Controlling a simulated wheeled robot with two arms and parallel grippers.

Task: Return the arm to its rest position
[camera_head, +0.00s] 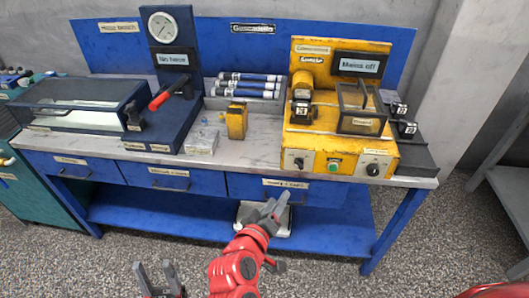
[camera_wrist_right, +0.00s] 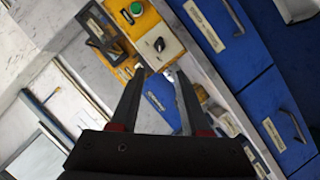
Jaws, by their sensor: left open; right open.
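My left gripper (camera_head: 156,272) is at the lower left of the head view, low in front of the bench, with its fingers apart and empty. My right gripper (camera_head: 277,205) is on the red arm in front of the bench's right drawer (camera_head: 285,187). Its fingers are apart with nothing between them. In the right wrist view, the right gripper (camera_wrist_right: 157,80) shows two spread dark fingers, with the drawers and the yellow unit's switches beyond. Both grippers appear clear of the bench.
The blue bench carries a yellow motor unit (camera_head: 325,145), a small yellow block (camera_head: 236,121), blue cylinders (camera_head: 249,85), a gauge stand with a red-handled lever (camera_head: 162,99) and a glass-lidded case (camera_head: 75,103). A white item (camera_head: 264,216) lies on the lower shelf. Grey floor in front is open.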

